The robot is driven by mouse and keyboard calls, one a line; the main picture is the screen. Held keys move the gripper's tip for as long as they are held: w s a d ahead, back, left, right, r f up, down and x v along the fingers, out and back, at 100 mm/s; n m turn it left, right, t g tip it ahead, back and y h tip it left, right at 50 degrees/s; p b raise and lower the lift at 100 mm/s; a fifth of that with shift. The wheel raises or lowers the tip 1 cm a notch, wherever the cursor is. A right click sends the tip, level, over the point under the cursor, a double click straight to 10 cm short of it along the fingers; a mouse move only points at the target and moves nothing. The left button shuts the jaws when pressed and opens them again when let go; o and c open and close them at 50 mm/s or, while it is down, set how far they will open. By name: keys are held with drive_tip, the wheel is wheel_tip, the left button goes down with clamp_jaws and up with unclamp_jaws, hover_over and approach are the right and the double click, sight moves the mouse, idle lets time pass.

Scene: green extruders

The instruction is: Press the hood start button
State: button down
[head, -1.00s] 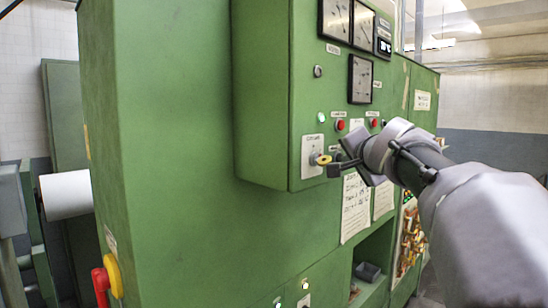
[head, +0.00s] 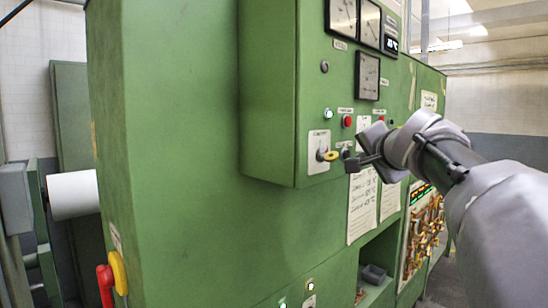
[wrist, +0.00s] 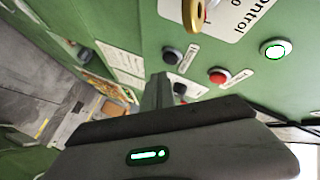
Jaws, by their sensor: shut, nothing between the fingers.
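The green control box (head: 266,90) carries small buttons: a lit one (head: 328,113), a red one (head: 347,121) and, below it, a dark one (head: 346,147) partly behind my gripper. Their labels are too small to read, so I cannot tell which is the hood start button. My gripper (head: 352,164) is shut and empty, just right of the yellow-handled key switch (head: 330,156). In the wrist view its grey fingers (wrist: 160,85) point at the panel, below a dark button (wrist: 172,56) and left of a red button (wrist: 217,76). I cannot tell whether they touch anything.
Gauges (head: 367,76) sit higher on the box. Paper sheets (head: 361,204) hang below it, above an open recess (head: 376,262). A red and yellow switch (head: 110,279) sticks out at the lower left. The key handle (wrist: 195,14) juts out close to the gripper.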

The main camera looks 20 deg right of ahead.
drive_tip(key=s, duration=0.1)
drive_tip(key=s+d+b, duration=0.1)
drive_tip(key=s+b, duration=0.1)
drive_tip(key=s, duration=0.1)
drive_tip(key=shift+s+d, duration=0.1)
drive_tip(key=shift+d, duration=0.25)
drive_tip(key=s+a+f+n+g+y+b, duration=0.1)
drive_tip(key=s+a+f+n+y+b, duration=0.1)
drive_tip(key=a+f+b, duration=0.65)
drive_tip(key=s+a+f+n+g+y+b, duration=0.15)
drive_tip(key=a+f, duration=0.35)
drive_tip(key=f, duration=0.9)
drive_tip(key=s+a+f+n+g+y+b, duration=0.15)
drive_tip(key=a+f+b, duration=0.35)
drive_tip(key=f, duration=0.7)
drive_tip(key=s+a+f+n+g+y+b, duration=0.1)
drive_tip(key=s+a+f+n+b, duration=0.1)
drive_tip(key=s+a+f, duration=0.3)
drive_tip(key=s+a+f+n+g+y+b, duration=0.1)
drive_tip(key=s+a+f+b, duration=0.4)
drive_tip(key=f, duration=0.8)
drive_tip(key=s+a+f+n+g+b, duration=0.2)
drive_tip(key=s+a+f, duration=0.4)
drive_tip(key=f, duration=0.4)
drive_tip(key=shift+s+a+n+y+b, duration=0.15)
drive_tip(key=shift+s+n+y+b, duration=0.25)
drive_tip(key=shift+s+n+b, duration=0.6)
